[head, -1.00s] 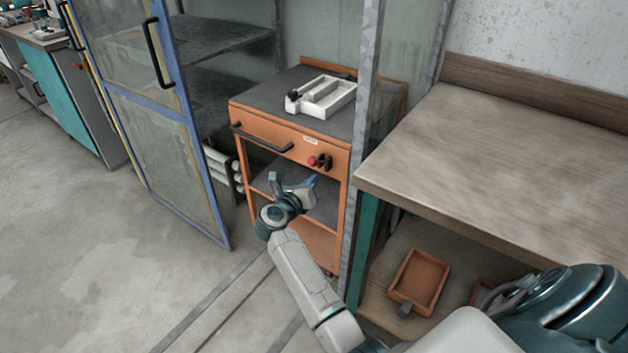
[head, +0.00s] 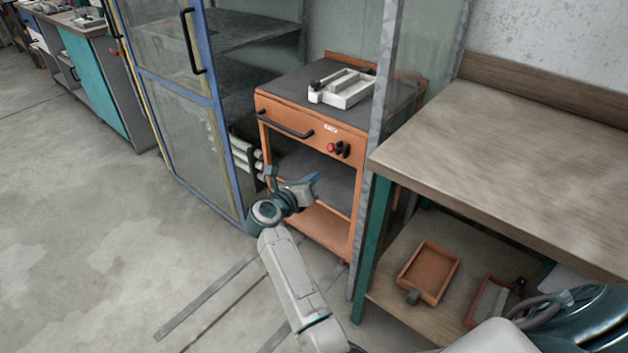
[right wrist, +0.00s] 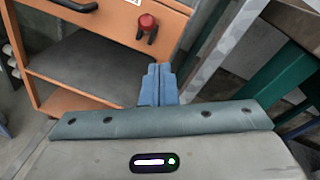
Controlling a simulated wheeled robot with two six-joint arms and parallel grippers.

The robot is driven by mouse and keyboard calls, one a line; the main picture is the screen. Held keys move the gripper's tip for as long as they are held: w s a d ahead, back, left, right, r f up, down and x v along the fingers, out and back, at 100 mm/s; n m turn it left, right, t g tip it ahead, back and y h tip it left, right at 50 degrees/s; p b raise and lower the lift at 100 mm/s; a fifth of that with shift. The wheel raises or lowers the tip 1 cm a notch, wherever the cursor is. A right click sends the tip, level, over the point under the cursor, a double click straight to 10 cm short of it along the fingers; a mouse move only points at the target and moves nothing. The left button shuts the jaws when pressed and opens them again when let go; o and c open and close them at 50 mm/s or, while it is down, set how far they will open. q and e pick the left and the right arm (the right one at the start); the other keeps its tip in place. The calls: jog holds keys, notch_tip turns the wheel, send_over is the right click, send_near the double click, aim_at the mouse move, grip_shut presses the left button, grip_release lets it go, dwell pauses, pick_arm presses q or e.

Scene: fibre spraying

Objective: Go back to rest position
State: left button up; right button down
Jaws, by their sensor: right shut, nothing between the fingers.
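My right gripper (head: 308,187) is in front of the orange cart, at about the height of its open shelf. In the right wrist view its blue fingers (right wrist: 158,84) are together, with nothing between them. The cart (head: 290,110) stands inside the booth, and its drawer front with a dark handle and a red knob is closed. A white tray (head: 345,92) with compartments rests on the cart's dark top, apart from the gripper. My left gripper is not in view.
The booth's blue-framed glass door (head: 178,88) stands open on the left. A metal post (head: 382,110) is right of the cart. A wooden workbench (head: 510,150) fills the right, with an orange bin (head: 430,270) on its lower shelf. The floor at left is clear.

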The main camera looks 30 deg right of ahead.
dwell(0.3)
